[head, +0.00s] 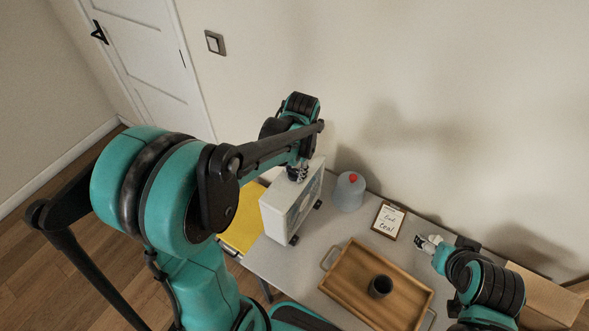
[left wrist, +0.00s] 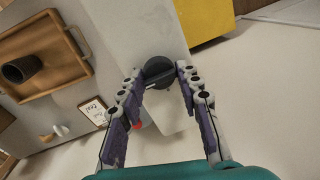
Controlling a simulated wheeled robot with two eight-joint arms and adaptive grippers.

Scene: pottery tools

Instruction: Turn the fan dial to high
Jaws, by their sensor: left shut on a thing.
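The white box fan (head: 275,217) stands upright on the table below the wall; its grille side faces right. In the left wrist view, the fan's narrow top (left wrist: 130,35) carries a round dark dial (left wrist: 158,72) with a raised grip bar. My left gripper (head: 297,174) reaches down onto the fan's top. In the left wrist view its fingertips (left wrist: 160,74) are shut on opposite sides of the dial. The dial is hidden in the head view. I cannot read any setting marks. My right gripper (head: 427,243) is over the table's right part, away from the fan; its jaws are too small to judge.
A grey jug (head: 348,193) with a red top stands just right of the fan. A framed card (head: 388,220) and a wooden tray (head: 345,283) holding a dark cup (head: 380,286) lie farther right. A yellow object (head: 243,222) is left of the fan. A cardboard box (head: 545,295) is at far right.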

